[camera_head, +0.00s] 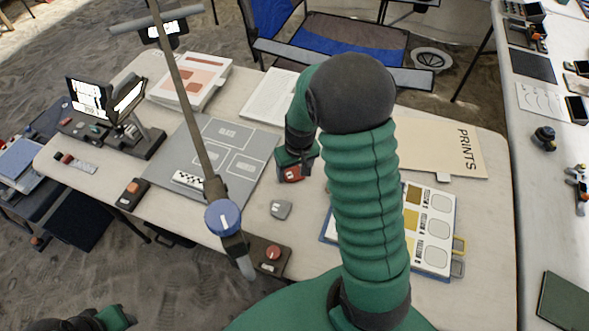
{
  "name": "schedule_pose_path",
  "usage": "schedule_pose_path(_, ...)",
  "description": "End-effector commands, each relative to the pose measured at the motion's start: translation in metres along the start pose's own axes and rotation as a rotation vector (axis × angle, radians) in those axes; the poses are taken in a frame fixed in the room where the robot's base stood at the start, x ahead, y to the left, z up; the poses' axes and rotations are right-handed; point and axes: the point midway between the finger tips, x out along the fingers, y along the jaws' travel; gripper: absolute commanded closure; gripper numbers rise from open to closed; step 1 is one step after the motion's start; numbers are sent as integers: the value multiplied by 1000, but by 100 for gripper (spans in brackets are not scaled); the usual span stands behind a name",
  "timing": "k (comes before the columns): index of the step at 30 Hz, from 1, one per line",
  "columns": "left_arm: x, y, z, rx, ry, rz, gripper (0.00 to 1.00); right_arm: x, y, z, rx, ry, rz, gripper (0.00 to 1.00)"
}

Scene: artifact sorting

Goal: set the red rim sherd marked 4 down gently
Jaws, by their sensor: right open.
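The red rim sherd (292,175) lies on the table at the right edge of the grey mat, with a small pale mark that is too small to read. My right gripper (298,162) is at the sherd, its fingers just above and around it, open; the fingers hide part of the sherd. I cannot tell whether a finger still touches it. My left gripper (118,318) shows only in part at the bottom left, away from the table, and its jaws are not clear.
A grey marked piece (280,209) lies just in front of the sherd. The grey mat (180,150) has outlined fields and a checkered scale. A lamp arm (185,85) crosses above it. A colour chart board (436,235) and PRINTS folder (450,150) lie right.

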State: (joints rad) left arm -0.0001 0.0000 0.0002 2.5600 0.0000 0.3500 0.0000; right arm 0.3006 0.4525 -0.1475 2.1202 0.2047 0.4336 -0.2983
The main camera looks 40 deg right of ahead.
Motion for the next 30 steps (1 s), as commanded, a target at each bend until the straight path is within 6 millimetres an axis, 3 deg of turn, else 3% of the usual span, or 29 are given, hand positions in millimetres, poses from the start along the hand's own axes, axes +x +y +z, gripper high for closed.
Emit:
schedule_pose_path(20, -2, 0, 0, 0, 0, 0, 64, -3, 1, 0, 1, 0, 2, 25)
schedule_pose_path(23, -6, 0, -2, 0, 0, 0, 64, -17, 1, -1, -1, 1, 2, 25)
schedule_pose_path(30, -22, 0, -5, 0, 0, 0, 64, -81, 1, -2, 0, 6, 1, 25)
